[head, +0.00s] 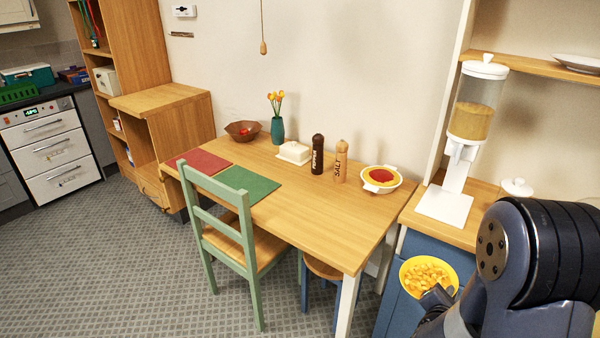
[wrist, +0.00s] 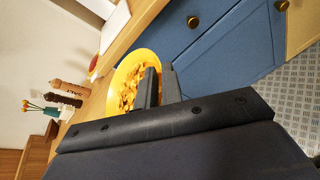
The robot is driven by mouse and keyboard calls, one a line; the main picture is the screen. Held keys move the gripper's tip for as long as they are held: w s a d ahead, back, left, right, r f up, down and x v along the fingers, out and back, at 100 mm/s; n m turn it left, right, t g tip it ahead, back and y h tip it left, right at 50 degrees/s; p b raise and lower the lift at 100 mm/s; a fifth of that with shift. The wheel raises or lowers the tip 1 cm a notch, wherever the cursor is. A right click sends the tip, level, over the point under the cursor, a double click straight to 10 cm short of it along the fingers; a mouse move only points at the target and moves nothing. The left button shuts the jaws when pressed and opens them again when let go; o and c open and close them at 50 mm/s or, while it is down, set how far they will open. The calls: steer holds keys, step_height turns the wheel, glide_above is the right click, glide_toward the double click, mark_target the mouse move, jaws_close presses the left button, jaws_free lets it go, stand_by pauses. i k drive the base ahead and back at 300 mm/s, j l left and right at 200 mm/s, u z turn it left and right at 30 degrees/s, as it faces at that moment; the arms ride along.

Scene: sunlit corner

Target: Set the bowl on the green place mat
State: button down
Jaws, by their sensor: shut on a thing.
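The yellow bowl (head: 443,263) is full of orange-yellow cereal pieces and is in the air beside the blue cabinet, at the lower right of the head view. My gripper (head: 438,297) is shut on its near rim; the fingers (wrist: 158,88) also show over the rim of the bowl (wrist: 148,58) in the wrist view. The bowl looks roughly level in the head view. The green place mat (head: 246,188) lies bare on the wooden table, at its front edge behind the green chair. The mat does not show in the wrist view.
The table (head: 320,225) also holds a red mat (head: 203,162), brown bowl (head: 243,130), vase (head: 277,130), butter dish (head: 294,152), pepper mill (head: 317,155), salt mill (head: 340,160) and white dish (head: 382,179). A green chair (head: 220,215) stands in front. A cereal dispenser (head: 465,140) stands right.

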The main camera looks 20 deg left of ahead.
mark_target(246, 186)
steer(key=j+z, duration=0.2)
steer(key=j, duration=0.3)
steer(key=i+j+z, duration=0.2)
steer(key=j, duration=0.35)
steer(key=k+j+z, duration=0.15)
steer(key=j, duration=0.35)
steer(key=j+z, duration=0.2)
steer(key=j, duration=0.3)
steer(key=k+j+z, duration=0.2)
steer(key=j, duration=0.35)
steer(key=j+z, duration=0.2)
steer(key=j, duration=0.3)
steer(key=k+j+z, duration=0.2)
steer(key=j, duration=0.3)
steer(key=k+j+z, duration=0.2)
steer(key=j, duration=0.25)
steer(key=k+j+z, duration=0.3)
steer(key=k+j, duration=0.15)
steer(key=j, duration=0.3)
steer(key=k+j+z, duration=0.25)
steer(key=k+j, duration=0.25)
steer(key=j, duration=0.15)
